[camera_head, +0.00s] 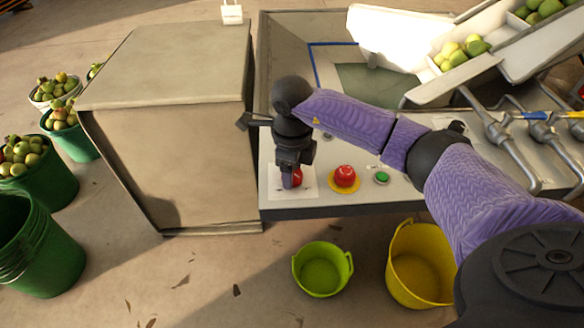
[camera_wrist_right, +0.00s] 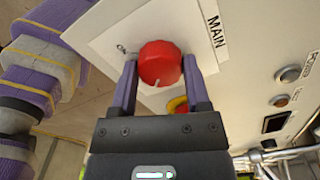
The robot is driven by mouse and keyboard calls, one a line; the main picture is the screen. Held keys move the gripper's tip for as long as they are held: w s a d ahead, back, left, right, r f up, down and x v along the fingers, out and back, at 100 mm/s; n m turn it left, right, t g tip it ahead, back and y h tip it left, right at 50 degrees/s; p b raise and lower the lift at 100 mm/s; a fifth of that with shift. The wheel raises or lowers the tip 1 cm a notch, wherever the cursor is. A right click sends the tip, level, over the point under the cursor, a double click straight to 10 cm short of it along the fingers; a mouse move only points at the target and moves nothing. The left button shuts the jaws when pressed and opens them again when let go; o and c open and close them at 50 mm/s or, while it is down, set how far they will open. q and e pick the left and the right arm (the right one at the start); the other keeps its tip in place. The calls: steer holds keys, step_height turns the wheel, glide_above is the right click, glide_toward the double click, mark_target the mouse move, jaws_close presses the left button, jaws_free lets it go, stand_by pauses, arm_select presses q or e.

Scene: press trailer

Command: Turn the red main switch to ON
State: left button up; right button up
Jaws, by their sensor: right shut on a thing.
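The red main switch (camera_wrist_right: 160,63) is a round knob on a white plate on the panel, beside the word MAIN in the right wrist view. A pale mark shows on the knob's near edge. In the head view the switch (camera_head: 296,178) is partly hidden behind my right gripper (camera_head: 289,178). My right gripper (camera_wrist_right: 158,82) is shut on the knob, one finger on each side of it. My left gripper is not in view.
A red mushroom button (camera_head: 344,176) on a yellow ring and a green button (camera_head: 382,178) sit right of the switch. A large grey box (camera_head: 175,130) stands at left. Green (camera_head: 322,269) and yellow (camera_head: 420,265) buckets stand on the floor below the panel.

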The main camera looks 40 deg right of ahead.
steer(key=shift+c, duration=0.2)
steer(key=shift+r+m+p, duration=0.2)
steer(key=shift+m+p, duration=0.55)
steer(key=shift+m, duration=0.15)
steer(key=m+p, duration=0.3)
steer(key=m, duration=0.2)
steer(key=shift+p, duration=0.3)
steer(key=m+p, duration=0.2)
steer(key=m, duration=0.2)
steer(key=m+p, duration=0.2)
steer(key=m, duration=0.1)
steer(key=shift+m+p, duration=0.65)
steer(key=shift+m, duration=0.25)
steer(key=shift+f+m+p, duration=0.1)
steer(key=shift+m+p, duration=0.35)
steer(key=shift+m, duration=0.55)
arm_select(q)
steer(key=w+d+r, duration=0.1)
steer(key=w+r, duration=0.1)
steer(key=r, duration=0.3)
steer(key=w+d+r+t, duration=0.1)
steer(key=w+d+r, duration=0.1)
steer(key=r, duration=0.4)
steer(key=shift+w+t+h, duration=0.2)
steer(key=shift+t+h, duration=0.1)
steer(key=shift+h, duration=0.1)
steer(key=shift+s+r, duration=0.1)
arm_select(e)
steer(key=shift+m, duration=0.3)
